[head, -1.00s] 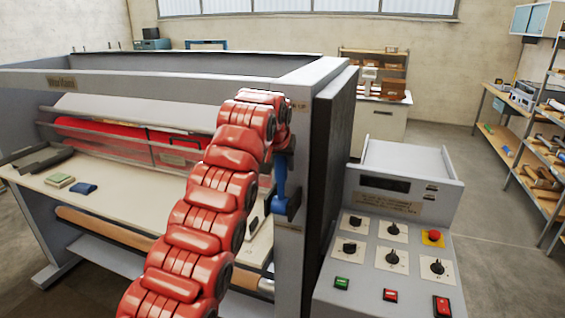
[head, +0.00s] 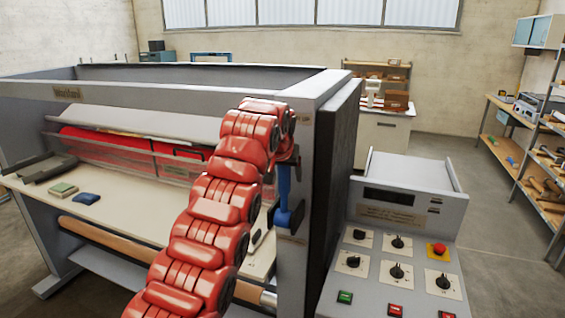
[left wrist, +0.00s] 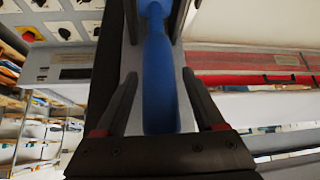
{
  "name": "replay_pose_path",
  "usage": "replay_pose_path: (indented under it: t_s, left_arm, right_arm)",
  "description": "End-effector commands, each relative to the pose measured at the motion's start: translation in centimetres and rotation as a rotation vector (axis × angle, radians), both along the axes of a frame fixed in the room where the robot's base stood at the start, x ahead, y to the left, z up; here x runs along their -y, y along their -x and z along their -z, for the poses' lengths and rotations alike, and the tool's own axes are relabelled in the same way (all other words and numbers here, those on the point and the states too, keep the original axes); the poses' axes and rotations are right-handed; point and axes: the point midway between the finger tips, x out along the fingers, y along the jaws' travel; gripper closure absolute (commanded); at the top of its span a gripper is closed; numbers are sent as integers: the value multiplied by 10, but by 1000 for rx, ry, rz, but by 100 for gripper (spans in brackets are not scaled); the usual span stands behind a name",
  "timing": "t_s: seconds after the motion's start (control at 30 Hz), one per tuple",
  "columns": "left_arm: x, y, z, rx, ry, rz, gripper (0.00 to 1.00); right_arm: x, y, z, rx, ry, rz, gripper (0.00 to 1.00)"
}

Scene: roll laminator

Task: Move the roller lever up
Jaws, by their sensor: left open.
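The roller lever (head: 283,188) is a blue handle on the grey right-hand post of the laminator (head: 180,92). It looks roughly vertical in the head view, with its upper part partly covered by my red left arm. In the left wrist view the blue lever (left wrist: 160,85) runs lengthwise between the two dark fingers of my left gripper (left wrist: 160,72). The fingers are apart, one on each side of the lever, with gaps visible. In the head view my left gripper (head: 284,157) is mostly hidden by its wrist. My right gripper is not in view.
A control panel (head: 390,262) with knobs, buttons and a red emergency stop stands to the right of the post. The laminator's feed table (head: 130,215) holds a green and a blue pad. Shelves (head: 548,165) stand at the far right.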

Motion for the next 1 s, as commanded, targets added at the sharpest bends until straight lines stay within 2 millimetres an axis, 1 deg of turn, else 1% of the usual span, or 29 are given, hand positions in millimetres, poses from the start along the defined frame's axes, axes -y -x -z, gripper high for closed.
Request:
replay_pose_path:
  t_s: [0.03, 0.13, 0.2, 0.27, 0.3, 0.37, 0.43, 0.67, 0.73, 1.0]
  left_arm:
    - [0, 3, -5, 6, 2, 1, 29]
    - [-2, 14, -19, 6, 2, 1, 29]
    - [-3, 23, -35, 6, 2, 1, 29]
    - [-4, 32, -45, 5, 1, 1, 29]
    - [-4, 37, -55, 4, 0, 2, 29]
    - [-6, 45, -66, 6, 1, 1, 29]
    - [-11, 49, -74, 0, -1, -5, 29]
    - [-13, 64, -95, 1, -3, -2, 29]
    - [-14, 68, -105, 2, -2, -3, 29]
    - [-16, 87, -129, -1, -3, -2, 29]
  right_arm:
    - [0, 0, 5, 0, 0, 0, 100]
    - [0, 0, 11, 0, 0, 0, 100]
    - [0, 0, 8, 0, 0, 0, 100]
    - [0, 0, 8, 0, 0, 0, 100]
    - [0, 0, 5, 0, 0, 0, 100]
    - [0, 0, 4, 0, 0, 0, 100]
    - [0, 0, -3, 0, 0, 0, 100]
    - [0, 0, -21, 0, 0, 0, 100]
    - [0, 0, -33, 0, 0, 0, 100]
    - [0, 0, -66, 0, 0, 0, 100]
